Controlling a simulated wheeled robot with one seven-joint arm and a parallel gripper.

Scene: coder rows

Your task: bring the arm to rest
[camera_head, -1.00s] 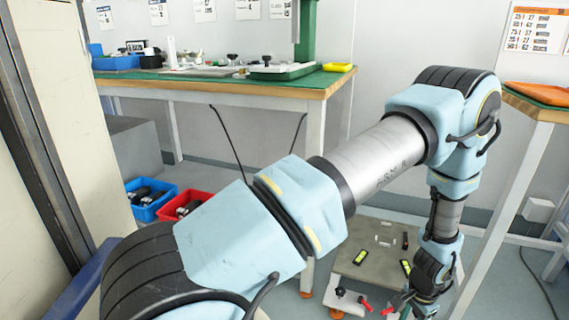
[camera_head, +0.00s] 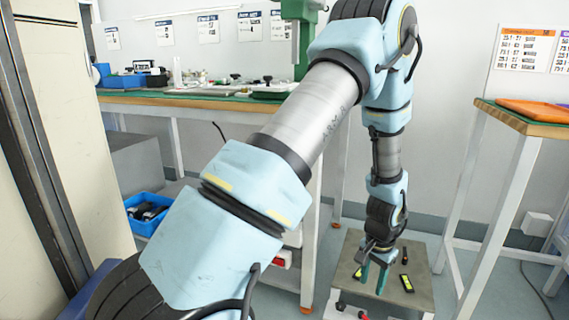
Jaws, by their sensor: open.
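My arm crosses the middle of the view, with its elbow raised at the upper right and its forearm pointing down. My gripper (camera_head: 373,278) is at the lower end, its teal fingers apart and pointing down over a low grey platform (camera_head: 418,297). Nothing shows between the fingers. I cannot tell the exact height of the fingertips above the platform.
A workbench (camera_head: 200,101) with a green top stands behind my arm at the left. A second table (camera_head: 527,121) with an orange tray (camera_head: 533,110) is at the right. A blue bin (camera_head: 146,224) sits low at the left. Small yellow-and-black items (camera_head: 407,283) lie on the platform.

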